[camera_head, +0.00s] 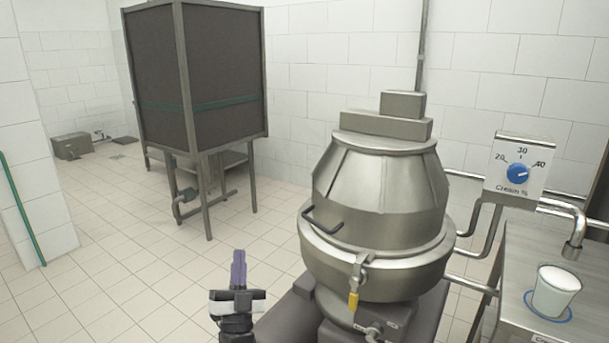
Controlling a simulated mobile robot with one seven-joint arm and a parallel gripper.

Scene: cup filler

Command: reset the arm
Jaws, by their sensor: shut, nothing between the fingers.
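My gripper (239,258) is at the bottom middle of the head view, with its purple fingers pointing up in the picture. The fingers are together and hold nothing. It is in front of the floor, to the left of the large steel separator (375,220), and appears apart from it.
A cream dial (517,174) with a blue knob is at the right. Below it, a white-filled cup (554,291) stands on a blue ring on a steel table (515,240), near a spout (573,247). A dark tank on legs (195,80) stands behind.

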